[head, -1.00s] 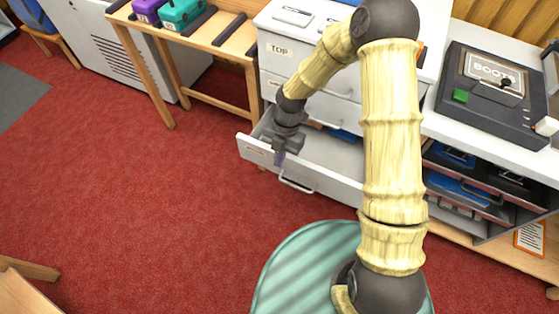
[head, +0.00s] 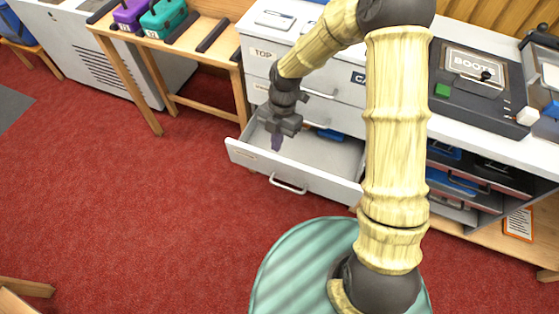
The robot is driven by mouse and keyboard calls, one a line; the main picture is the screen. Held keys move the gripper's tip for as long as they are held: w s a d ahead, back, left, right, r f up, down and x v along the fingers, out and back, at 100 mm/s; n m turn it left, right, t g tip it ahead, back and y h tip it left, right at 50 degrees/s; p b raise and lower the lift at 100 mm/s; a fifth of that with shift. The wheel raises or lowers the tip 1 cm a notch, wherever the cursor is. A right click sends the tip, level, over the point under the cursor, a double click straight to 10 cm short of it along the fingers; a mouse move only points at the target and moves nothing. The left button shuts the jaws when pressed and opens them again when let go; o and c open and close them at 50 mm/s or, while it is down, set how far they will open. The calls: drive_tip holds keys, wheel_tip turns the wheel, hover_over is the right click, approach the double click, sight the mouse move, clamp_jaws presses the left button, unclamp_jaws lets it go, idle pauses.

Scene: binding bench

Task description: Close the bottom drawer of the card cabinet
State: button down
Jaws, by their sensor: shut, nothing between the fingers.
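My gripper (head: 277,141) is shut and empty. It points down over the left part of the open drawer, behind the drawer's front panel; I cannot tell whether it touches anything. A blue item (head: 330,134) lies at the back of the drawer. My arm hides the right part of the cabinet and drawer.
A wooden table (head: 205,55) with purple (head: 130,14) and teal (head: 163,18) boxes stands left of the cabinet. A dark "BOOTS" device (head: 480,85) sits on the counter at right, above shelves with blue and black items. The red floor before the drawer is clear.

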drive_tip(key=s+d+r+m+t, duration=0.2)
drive_tip(key=d+r+m, duration=0.2)
drive_tip(key=m, duration=0.6)
drive_tip(key=s+d+r+m+t, duration=0.2)
drive_tip(key=s+d+r+m, duration=0.1)
drive_tip(key=d+m, duration=0.5)
drive_tip(key=s+d+r+m+t+h, duration=0.1)
drive_tip(key=s+d+r+m, duration=0.2)
drive_tip(key=m, duration=0.9)
drive_tip(key=shift+d+r+t, duration=0.4)
drive_tip(key=shift+d+r, duration=1.15)
drive_tip(key=shift+d, duration=0.2)
